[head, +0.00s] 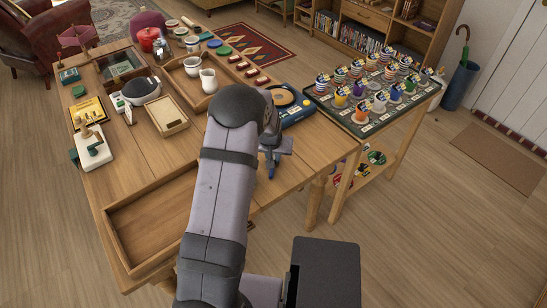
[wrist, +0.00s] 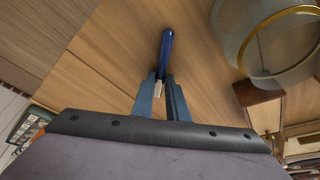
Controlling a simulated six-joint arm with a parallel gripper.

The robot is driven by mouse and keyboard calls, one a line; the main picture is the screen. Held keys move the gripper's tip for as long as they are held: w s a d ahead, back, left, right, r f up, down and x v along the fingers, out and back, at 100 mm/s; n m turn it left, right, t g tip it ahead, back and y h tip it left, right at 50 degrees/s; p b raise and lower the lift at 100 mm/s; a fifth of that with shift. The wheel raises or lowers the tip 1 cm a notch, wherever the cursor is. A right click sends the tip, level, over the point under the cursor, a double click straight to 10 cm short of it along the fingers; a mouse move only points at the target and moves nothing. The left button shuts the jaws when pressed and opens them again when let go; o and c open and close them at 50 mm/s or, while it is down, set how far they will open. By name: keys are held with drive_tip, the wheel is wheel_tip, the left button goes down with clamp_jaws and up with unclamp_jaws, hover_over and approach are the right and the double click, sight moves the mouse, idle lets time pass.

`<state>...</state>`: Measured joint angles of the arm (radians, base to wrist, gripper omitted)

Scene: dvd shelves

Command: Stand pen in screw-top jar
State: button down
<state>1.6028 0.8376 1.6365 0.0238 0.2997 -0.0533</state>
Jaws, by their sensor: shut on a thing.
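My gripper (wrist: 160,92) is shut on a dark blue pen (wrist: 165,50) in the wrist view. The pen sticks out beyond the fingertips, and its lower end between the fingers looks pale. A clear glass jar (wrist: 236,42) with a gold rim stands at the upper right of the wrist view, apart from the pen; its mouth looks open. In the head view my gripper (head: 271,165) hangs over the right part of the wooden table, near its front edge. The pen is too small to tell there. I cannot pick out this jar there; my arm may hide it.
An empty wooden tray (head: 150,213) lies at the table's front left. A blue device with a round tan top (head: 283,96) is beyond my gripper. A wooden tray with white jugs (head: 208,80) is further back.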

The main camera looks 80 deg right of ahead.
sight(271, 171)
drive_tip(key=c, duration=1.7)
unclamp_jaws()
drive_tip(key=shift+a+f, duration=0.15)
drive_tip(key=shift+f, duration=0.1)
drive_tip(key=shift+c, duration=0.2)
drive_tip(key=shift+f, duration=0.1)
drive_tip(key=shift+w+a, duration=0.1)
drive_tip(key=shift+a, duration=0.05)
drive_tip(key=shift+w+r, duration=0.1)
drive_tip(key=shift+r, duration=0.5)
drive_tip(key=v, duration=1.1)
drive_tip(key=shift+r+b, duration=0.4)
